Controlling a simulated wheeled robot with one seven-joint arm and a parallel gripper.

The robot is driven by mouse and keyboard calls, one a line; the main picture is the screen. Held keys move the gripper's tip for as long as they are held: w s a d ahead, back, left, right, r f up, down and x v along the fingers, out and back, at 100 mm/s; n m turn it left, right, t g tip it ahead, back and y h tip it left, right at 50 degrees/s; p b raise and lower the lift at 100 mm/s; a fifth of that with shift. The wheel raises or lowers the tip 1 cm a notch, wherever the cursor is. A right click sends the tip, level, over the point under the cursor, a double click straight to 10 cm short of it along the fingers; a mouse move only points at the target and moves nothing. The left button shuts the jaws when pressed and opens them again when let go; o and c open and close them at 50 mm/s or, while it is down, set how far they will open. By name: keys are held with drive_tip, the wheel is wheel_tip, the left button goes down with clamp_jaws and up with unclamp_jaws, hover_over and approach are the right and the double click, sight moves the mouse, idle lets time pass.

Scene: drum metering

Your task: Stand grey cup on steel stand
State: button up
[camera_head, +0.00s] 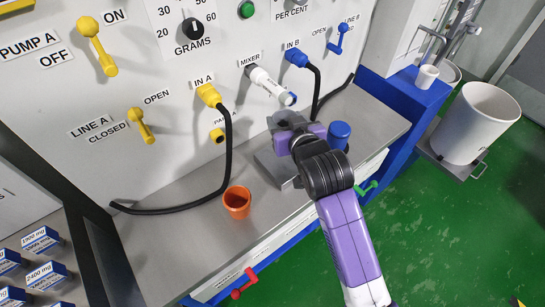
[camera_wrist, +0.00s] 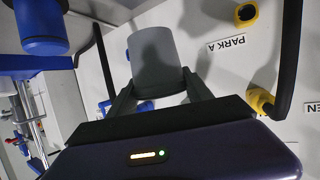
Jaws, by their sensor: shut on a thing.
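The grey cup (camera_wrist: 155,55) is between the two fingers of my gripper (camera_wrist: 160,98) in the wrist view, and the gripper is shut on it. In the head view the cup (camera_head: 284,120) is mostly hidden behind my purple gripper (camera_head: 292,130), below the mixer spout. The steel stand (camera_head: 270,166) is a grey block on the bench, directly below and partly behind my gripper. I cannot tell whether the cup touches the stand.
A blue cup (camera_head: 339,132) is close to the right of my gripper. An orange cup (camera_head: 237,203) stands on the bench to the left. The mixer spout (camera_head: 270,86) and black hoses (camera_head: 226,150) are near the arm. A white cup (camera_head: 427,78) sits on a blue ledge.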

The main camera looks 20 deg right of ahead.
wheel_tip(320, 180, down, 9)
drive_tip(key=shift+d, duration=0.1)
idle(0.3)
drive_tip(key=shift+f, duration=0.2)
drive_tip(key=o, duration=1.4)
drive_tip(key=shift+c, duration=0.2)
drive_tip(key=shift+r, duration=0.1)
drive_tip(key=shift+r, duration=0.15)
drive_tip(key=v, duration=1.2)
